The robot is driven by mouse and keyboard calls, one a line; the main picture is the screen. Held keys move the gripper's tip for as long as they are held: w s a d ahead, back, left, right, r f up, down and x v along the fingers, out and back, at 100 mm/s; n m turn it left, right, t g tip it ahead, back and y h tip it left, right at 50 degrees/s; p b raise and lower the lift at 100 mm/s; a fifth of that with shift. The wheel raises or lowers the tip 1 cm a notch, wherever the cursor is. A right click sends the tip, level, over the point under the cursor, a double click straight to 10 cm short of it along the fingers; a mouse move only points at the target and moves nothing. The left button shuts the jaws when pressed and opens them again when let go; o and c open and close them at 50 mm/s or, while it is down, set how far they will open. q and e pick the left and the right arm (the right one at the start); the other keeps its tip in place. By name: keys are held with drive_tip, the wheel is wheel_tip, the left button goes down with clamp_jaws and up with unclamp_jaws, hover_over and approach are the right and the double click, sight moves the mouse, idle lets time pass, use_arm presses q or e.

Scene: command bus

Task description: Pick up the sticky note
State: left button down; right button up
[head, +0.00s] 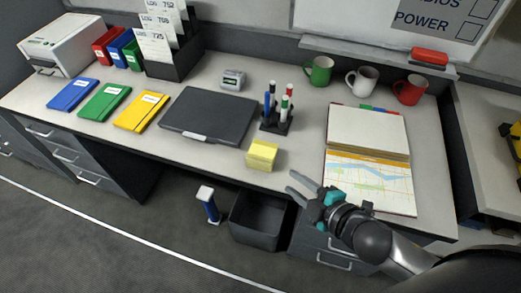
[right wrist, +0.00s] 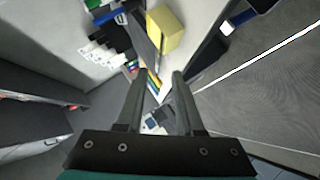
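The sticky note is a yellow pad (head: 262,155) near the front edge of the desk in the head view, just right of the dark closed laptop-like case. It also shows as a yellow block (right wrist: 165,30) at the top of the right wrist view, beyond the fingertips. My right gripper (head: 302,186) is in front of the desk edge, to the right of and nearer than the pad, apart from it. Its two fingers (right wrist: 158,80) are spread with nothing between them. My left gripper is not in view.
A marker holder (head: 277,120) stands just behind the pad. An open binder with a map (head: 369,185) lies to the right, and a dark flat case (head: 208,114) to the left. Mugs (head: 362,79) stand at the back. A bin (head: 258,222) is below the desk edge.

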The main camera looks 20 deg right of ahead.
drive_tip(key=b, duration=0.2)
approach(259, 158)
drive_tip(key=shift+x, duration=1.15)
drive_tip(key=shift+b+x, duration=0.45)
drive_tip(key=shift+x, duration=2.15)
drive_tip(key=c, duration=0.6)
drive_tip(key=shift+s, duration=0.1)
drive_tip(key=shift+s+f, duration=0.1)
drive_tip(key=shift+f, duration=0.05)
